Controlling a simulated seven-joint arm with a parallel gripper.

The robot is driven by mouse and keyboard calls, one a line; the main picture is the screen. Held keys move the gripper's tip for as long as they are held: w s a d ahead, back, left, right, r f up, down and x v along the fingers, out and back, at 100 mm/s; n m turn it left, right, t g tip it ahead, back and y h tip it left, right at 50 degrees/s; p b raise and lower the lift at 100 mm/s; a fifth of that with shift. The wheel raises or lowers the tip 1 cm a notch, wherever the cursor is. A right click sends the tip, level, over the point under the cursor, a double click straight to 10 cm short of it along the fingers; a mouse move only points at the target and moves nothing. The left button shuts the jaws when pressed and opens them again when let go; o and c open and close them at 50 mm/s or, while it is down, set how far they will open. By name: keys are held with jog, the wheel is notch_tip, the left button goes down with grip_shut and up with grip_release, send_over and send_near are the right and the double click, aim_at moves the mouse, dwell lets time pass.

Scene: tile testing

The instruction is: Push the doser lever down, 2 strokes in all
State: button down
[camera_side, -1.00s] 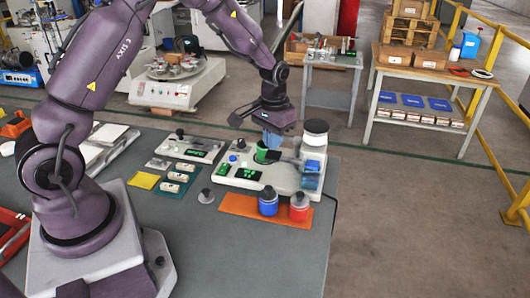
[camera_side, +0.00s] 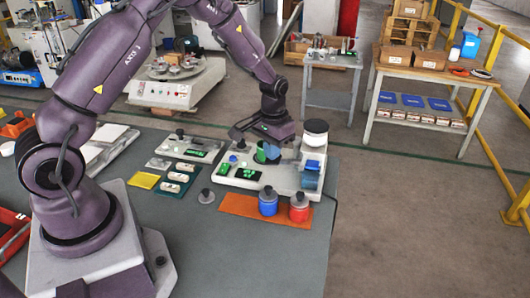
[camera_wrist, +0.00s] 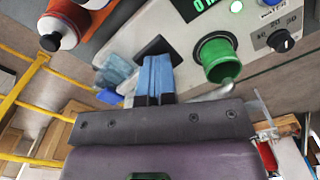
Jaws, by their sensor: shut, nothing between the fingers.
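The doser (camera_side: 285,180) is a pale machine with a green display, a green cup (camera_side: 261,155) and a dark-topped white canister (camera_side: 315,134). The green cup also shows in the wrist view (camera_wrist: 217,58). A dark square piece, possibly the lever's pad (camera_wrist: 151,46), lies at my fingertips there; my fingers partly cover it, and I cannot tell whether they touch. My gripper (camera_wrist: 156,62) is shut and empty, its blue fingers together. In the side view my gripper (camera_side: 272,154) is low over the doser, right of the green cup; the lever is not clear there.
A translucent blue container (camera_side: 311,174) is at the doser's right end. A smaller device (camera_side: 190,150) stands to the left.

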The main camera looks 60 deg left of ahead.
jog(key=shift+w+f, duration=0.1)
jog(key=shift+f, duration=0.2)
jog(key=shift+r, duration=2)
jog(key=shift+f, duration=0.1)
jog(key=shift+f, duration=1.85)
jog(key=shift+r, duration=1.95)
